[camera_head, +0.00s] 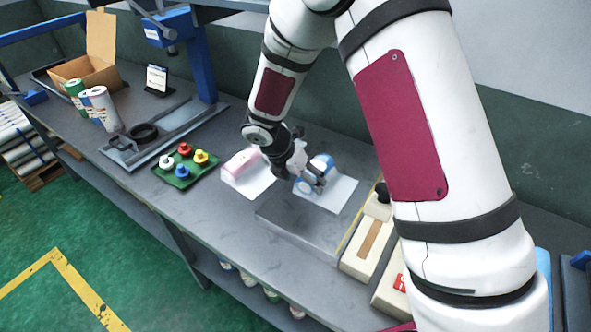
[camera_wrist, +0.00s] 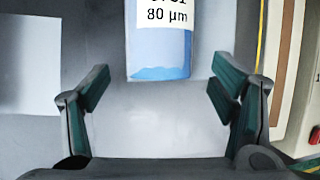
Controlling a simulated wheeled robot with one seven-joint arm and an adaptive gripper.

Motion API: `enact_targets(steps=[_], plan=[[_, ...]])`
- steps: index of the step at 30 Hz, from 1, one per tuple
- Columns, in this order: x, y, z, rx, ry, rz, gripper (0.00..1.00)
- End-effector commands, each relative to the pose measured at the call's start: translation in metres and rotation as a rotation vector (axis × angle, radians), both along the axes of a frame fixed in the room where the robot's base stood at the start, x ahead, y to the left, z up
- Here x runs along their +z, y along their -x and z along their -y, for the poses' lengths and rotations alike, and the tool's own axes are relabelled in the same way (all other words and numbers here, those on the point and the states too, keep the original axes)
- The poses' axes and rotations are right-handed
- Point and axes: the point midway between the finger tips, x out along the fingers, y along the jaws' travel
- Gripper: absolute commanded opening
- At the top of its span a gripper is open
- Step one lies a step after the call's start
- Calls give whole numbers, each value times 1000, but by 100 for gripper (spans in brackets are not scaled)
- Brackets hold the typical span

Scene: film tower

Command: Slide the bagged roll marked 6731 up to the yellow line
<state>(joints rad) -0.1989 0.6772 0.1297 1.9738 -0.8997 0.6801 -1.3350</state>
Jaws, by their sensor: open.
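A blue roll (camera_head: 323,163) lies on a pale sheet (camera_head: 338,192) on the bench, right of centre in the head view. In the wrist view the roll (camera_wrist: 160,60) has a white label reading "80 µm"; the number above is cut by the frame's top edge but seems to end in 31. My gripper (camera_head: 312,183) is over the near end of this roll, partly covering it. In the wrist view my gripper (camera_wrist: 160,82) is open, its fingers apart with nothing between them but the sheet below. The yellow line (camera_wrist: 262,35) runs to the right of the roll, apart from it.
A pink roll (camera_head: 242,160) on another white sheet lies to the left. A green tray with coloured knobs (camera_head: 187,166) stands further left. Beige blocks (camera_head: 368,240) stand beyond the yellow line. A smooth grey plate (camera_head: 300,222) lies in front, bare.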

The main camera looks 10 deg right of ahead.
Motion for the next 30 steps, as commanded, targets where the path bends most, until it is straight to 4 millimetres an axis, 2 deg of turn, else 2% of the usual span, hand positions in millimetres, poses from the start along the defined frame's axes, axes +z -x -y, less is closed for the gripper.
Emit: enact_targets(steps=[6, 18, 19, 20, 27, 30], plan=[[-22, -3, 10, 1, 1, -1, 79], [-28, -5, 12, 0, -1, 1, 79], [-28, -5, 12, 0, -1, 1, 77], [-28, -5, 12, 0, -1, 1, 70], [-28, -5, 12, 0, 0, 0, 16], [-28, -4, 13, 0, 0, 0, 16]])
